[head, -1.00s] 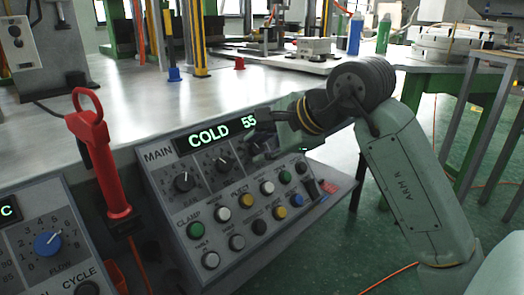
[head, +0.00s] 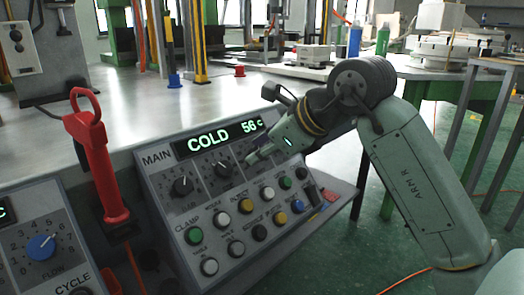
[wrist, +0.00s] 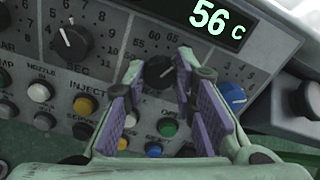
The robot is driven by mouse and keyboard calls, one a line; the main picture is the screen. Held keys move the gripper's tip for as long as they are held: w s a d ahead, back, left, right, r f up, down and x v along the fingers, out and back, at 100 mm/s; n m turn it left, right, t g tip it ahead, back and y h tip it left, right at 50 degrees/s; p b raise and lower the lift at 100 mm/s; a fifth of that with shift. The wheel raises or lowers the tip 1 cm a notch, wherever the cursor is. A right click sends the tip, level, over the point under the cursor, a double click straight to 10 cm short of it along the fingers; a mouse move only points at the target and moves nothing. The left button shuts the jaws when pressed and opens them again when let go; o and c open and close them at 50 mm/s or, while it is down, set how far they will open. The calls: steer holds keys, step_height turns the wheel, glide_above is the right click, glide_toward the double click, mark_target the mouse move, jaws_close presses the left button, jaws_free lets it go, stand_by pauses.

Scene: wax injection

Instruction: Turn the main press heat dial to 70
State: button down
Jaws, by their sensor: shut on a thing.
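The main press panel (head: 215,200) is tilted on the front of the bench. Its display (head: 222,136) reads COLD 56 C, and the wrist view shows the 56 C display (wrist: 217,18) too. The heat dial (wrist: 160,72) is a black knob with a scale marked about 55, 60 and 65 above it. My gripper (wrist: 160,74) is shut on this dial, with one fingertip on each side. In the head view my gripper (head: 254,157) reaches the panel from the right and hides the dial.
Two black dials (head: 182,187) (head: 222,163) are left of my gripper. Coloured buttons (head: 220,205) lie below. A blue knob (wrist: 232,96) is close to the right finger. A red-handled lever (head: 97,155) stands left of the panel.

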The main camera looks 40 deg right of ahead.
steer(key=shift+m, duration=0.4)
steer(key=c, duration=1.3)
jaws_free()
steer(key=shift+s+r, duration=0.1)
steer(key=v, duration=1.2)
